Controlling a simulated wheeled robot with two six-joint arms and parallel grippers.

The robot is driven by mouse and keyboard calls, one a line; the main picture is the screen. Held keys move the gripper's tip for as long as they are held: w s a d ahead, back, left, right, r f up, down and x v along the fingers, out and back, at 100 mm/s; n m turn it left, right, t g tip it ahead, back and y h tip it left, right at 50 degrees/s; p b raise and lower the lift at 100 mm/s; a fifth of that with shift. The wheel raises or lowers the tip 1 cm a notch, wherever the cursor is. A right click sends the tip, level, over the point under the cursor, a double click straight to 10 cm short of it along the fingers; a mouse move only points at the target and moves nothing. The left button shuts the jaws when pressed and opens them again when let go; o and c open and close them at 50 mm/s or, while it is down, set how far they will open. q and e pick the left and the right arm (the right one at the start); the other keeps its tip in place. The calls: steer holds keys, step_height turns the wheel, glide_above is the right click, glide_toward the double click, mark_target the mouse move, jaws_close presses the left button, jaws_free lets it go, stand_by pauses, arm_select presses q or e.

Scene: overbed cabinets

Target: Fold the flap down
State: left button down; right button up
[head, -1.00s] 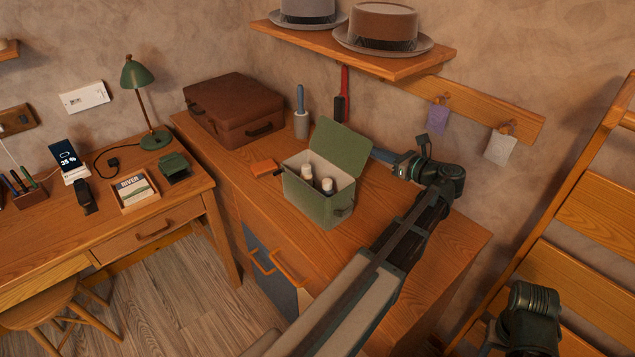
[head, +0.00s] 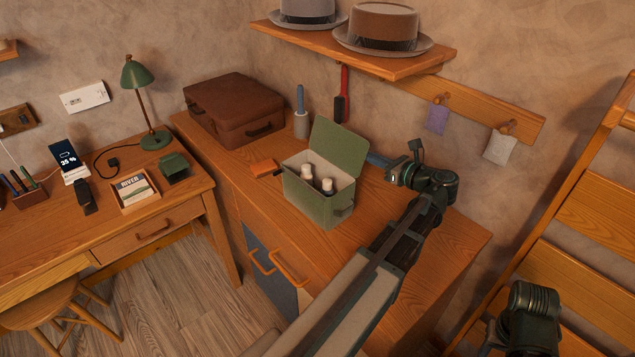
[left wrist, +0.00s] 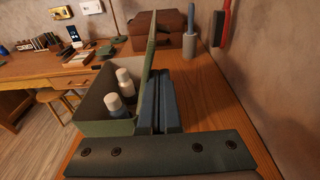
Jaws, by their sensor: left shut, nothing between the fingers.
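A green box (head: 312,203) stands on the wooden cabinet top with its flap (head: 338,150) standing up, open. Two white-capped bottles (head: 318,178) are inside. My left gripper (head: 372,158) is shut and empty, just behind and right of the flap; its tips are partly hidden by the flap in the head view. In the left wrist view the flap (left wrist: 152,50) shows nearly edge-on and upright, directly beside the blue shut fingers (left wrist: 162,88), on the side away from the bottles. I cannot tell whether they touch. My right gripper is out of view.
A shelf with hats (head: 385,58) hangs above. The front right cabinet top is bare.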

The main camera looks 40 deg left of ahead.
arm_select(q)
steer(key=s, duration=0.4)
steer(key=shift+s+a, duration=0.15)
steer(key=shift+s, duration=0.05)
stand_by(0.3)
stand_by(0.4)
steer(key=shift+r, duration=0.1)
step_height(320, 180, up, 4)
steer(key=p, duration=0.4)
stand_by(0.5)
